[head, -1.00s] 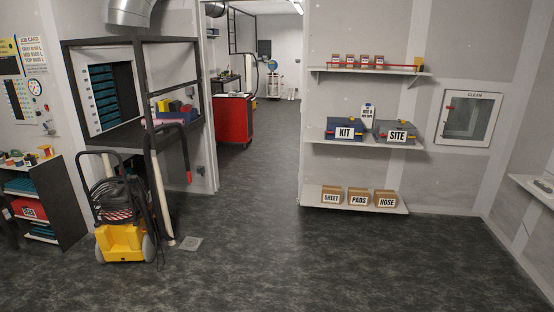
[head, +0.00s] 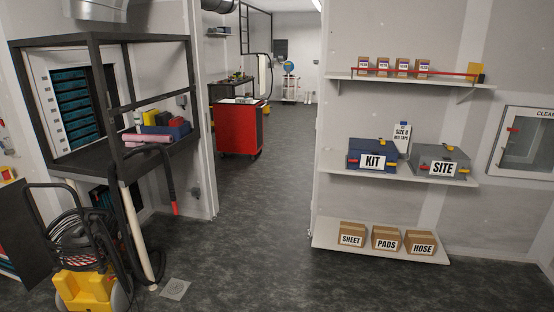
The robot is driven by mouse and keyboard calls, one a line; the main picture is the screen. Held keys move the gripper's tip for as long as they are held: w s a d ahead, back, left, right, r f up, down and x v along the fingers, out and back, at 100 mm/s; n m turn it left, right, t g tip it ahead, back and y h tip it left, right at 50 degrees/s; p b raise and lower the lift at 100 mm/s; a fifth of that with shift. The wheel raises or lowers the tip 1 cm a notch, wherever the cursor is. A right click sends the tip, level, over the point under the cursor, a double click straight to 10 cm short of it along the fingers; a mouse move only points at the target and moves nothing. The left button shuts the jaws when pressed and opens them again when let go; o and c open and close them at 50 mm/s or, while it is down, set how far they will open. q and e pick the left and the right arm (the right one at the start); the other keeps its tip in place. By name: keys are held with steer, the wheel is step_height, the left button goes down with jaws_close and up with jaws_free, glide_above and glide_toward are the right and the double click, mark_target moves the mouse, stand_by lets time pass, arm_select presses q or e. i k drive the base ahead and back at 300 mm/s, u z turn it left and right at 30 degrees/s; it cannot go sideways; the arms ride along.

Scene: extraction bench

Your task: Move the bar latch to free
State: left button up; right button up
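A red bar (head: 420,70) runs along the front of the top wall shelf, across several small brown boxes (head: 402,66). Neither of my grippers shows in the head view.
Below are a blue KIT case (head: 372,155), a grey SITE case (head: 440,163) and SHEET, PADS and HOSE boxes (head: 387,239). A red cart (head: 242,128) stands beyond the doorway. A yellow machine (head: 88,286) and dark frame (head: 105,165) are at left. The middle floor is clear.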

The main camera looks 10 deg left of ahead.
mark_target(123, 111)
steer(key=u, duration=0.25)
steer(key=i, duration=2)
steer(key=u, duration=0.65)
steer(key=i, duration=1.8)
steer(key=u, duration=0.3)
